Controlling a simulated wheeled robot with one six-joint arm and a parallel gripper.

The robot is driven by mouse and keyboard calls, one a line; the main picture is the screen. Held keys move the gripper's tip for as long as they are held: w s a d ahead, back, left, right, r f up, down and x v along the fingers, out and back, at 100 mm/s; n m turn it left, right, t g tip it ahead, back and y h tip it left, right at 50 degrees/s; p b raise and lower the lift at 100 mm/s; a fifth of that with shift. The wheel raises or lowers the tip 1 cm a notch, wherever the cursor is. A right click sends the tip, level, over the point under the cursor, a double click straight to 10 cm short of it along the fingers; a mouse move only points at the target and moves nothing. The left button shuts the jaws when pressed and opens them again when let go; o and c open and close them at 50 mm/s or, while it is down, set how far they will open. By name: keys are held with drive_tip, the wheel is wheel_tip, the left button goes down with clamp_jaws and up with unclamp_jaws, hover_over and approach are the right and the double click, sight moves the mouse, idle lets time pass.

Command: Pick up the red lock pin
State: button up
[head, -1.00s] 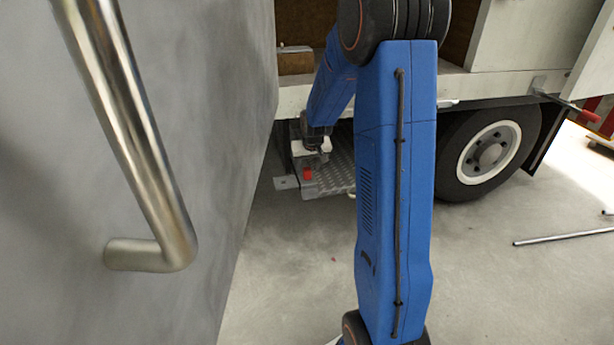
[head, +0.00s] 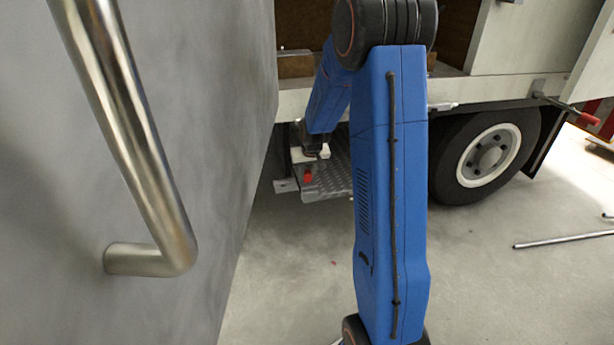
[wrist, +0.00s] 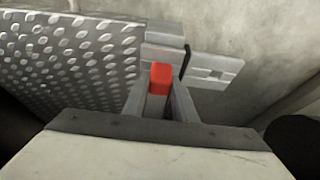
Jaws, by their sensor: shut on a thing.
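The red lock pin (wrist: 160,78) shows in the wrist view between the two grey fingers of my gripper (wrist: 160,97). My gripper is shut on it. In the head view the red pin (head: 308,175) is a small red block at the corner of the metal step under the truck. My gripper (head: 312,160) is just above and behind it, partly hidden by my own wrist. The lower part of the pin is hidden in both views.
A treaded metal step (wrist: 70,50) with a slotted bracket (wrist: 212,70) lies beside the pin. A grey panel with a metal handle (head: 130,140) fills the left. The truck wheel (head: 487,155) stands right of my arm. A rod (head: 565,240) lies on the floor.

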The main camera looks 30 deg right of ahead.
wheel_tip(320, 180, up, 7)
drive_tip(key=shift+f, duration=0.1)
drive_tip(key=s+a, duration=0.2)
drive_tip(key=s, duration=0.7)
drive_tip(key=s+a, duration=0.3)
drive_tip(key=s, duration=0.5)
drive_tip(key=shift+s+r, duration=0.15)
drive_tip(key=shift+r, duration=2.6)
